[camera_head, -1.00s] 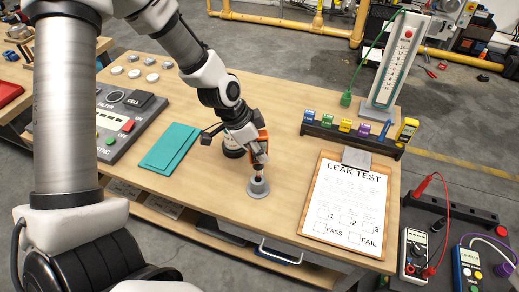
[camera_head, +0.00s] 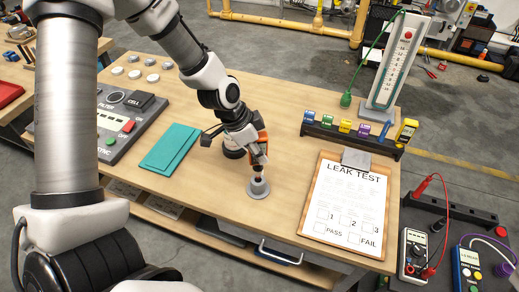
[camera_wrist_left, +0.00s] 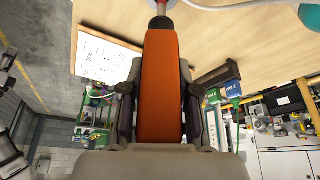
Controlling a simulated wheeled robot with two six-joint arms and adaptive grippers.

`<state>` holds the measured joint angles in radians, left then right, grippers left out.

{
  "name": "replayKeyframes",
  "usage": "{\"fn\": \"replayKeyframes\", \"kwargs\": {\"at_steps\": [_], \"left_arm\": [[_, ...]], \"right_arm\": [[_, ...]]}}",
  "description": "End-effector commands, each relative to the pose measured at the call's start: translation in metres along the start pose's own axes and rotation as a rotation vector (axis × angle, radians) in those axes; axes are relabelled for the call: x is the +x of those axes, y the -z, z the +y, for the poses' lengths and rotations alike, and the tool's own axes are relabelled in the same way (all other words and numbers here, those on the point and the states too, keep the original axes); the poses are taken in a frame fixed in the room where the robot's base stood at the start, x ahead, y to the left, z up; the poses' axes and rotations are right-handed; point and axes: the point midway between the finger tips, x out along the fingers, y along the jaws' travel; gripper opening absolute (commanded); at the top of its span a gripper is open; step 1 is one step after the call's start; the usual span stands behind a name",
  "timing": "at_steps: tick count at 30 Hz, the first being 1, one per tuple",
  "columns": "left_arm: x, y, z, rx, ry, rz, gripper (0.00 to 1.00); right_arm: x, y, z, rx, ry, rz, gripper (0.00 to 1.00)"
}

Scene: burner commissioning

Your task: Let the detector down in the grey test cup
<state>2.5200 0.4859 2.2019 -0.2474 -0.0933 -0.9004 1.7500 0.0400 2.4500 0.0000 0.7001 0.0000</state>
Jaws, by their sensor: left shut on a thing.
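The grey test cup (camera_head: 259,189) stands upright on the wooden table near its front edge. My left gripper (camera_head: 258,153) is above it, shut on the orange detector (camera_head: 264,138), which points downward. The detector's narrow tip is at the cup's mouth; how deep it sits inside cannot be told. In the left wrist view the orange detector (camera_wrist_left: 160,88) lies between the two dark fingers, and its reddish tip runs off the top edge. My right gripper is not in view.
A clipboard (camera_head: 343,205) lies right of the cup. A teal mat (camera_head: 170,150) and a control panel (camera_head: 105,125) are to the left. Behind stand a rack (camera_head: 350,138) with coloured blocks and a gauge (camera_head: 396,65). Bare table surrounds the cup.

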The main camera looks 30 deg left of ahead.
Motion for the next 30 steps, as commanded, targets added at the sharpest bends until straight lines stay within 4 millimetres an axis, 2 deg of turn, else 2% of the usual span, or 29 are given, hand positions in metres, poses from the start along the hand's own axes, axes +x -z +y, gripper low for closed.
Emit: {"fn": "replayKeyframes", "kwargs": {"at_steps": [30], "left_arm": [[0.030,-0.013,0.000,0.000,0.000,0.000,0.00]], "right_arm": [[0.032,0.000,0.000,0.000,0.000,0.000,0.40]]}}
